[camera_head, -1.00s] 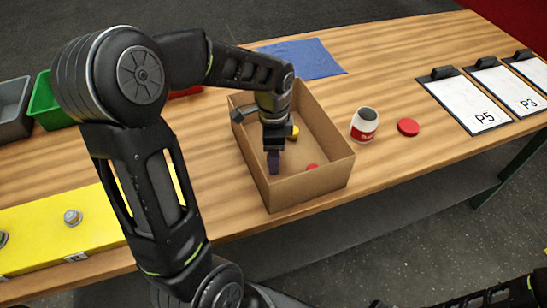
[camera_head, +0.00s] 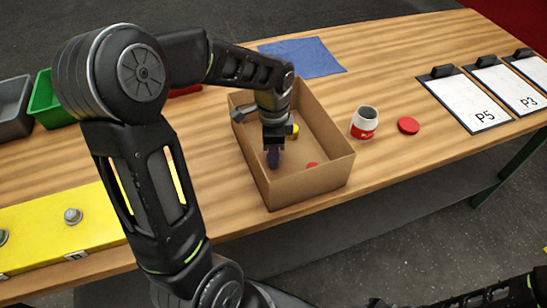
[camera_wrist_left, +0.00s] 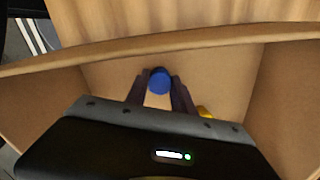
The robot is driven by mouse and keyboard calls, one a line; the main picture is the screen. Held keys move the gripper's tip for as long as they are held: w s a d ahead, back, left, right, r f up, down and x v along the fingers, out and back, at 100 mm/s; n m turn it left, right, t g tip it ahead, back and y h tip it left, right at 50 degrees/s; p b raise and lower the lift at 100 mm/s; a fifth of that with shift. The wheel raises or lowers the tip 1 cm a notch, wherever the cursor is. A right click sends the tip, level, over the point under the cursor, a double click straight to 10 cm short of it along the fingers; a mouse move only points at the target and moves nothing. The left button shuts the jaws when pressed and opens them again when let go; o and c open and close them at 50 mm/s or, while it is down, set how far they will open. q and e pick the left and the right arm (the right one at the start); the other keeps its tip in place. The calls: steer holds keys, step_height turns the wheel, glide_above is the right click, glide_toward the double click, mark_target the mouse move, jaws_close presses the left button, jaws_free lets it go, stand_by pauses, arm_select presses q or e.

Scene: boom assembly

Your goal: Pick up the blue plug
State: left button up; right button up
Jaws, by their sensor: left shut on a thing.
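The blue plug (camera_wrist_left: 159,81) is a small round blue piece between the fingertips of my left gripper in the left wrist view. My left gripper (camera_head: 274,158) reaches down inside the open cardboard box (camera_head: 310,189) in the head view, and its fingers are shut on the plug. The left gripper also shows in the left wrist view (camera_wrist_left: 160,90), with the box wall behind it. The plug is hidden by the fingers in the head view.
A yellow piece (camera_head: 294,130) and a red piece (camera_head: 312,165) are in the box. A white jar with a red label (camera_head: 364,123) and a red disc (camera_head: 408,125) stand right of it. A blue cloth (camera_head: 303,58) lies behind. Clipboards (camera_head: 472,103) lie at the right.

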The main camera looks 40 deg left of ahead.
arm_select(q)
jaws_close()
step_height(320, 180, up, 10)
steer(key=shift+b, duration=0.45)
stand_by(0.7)
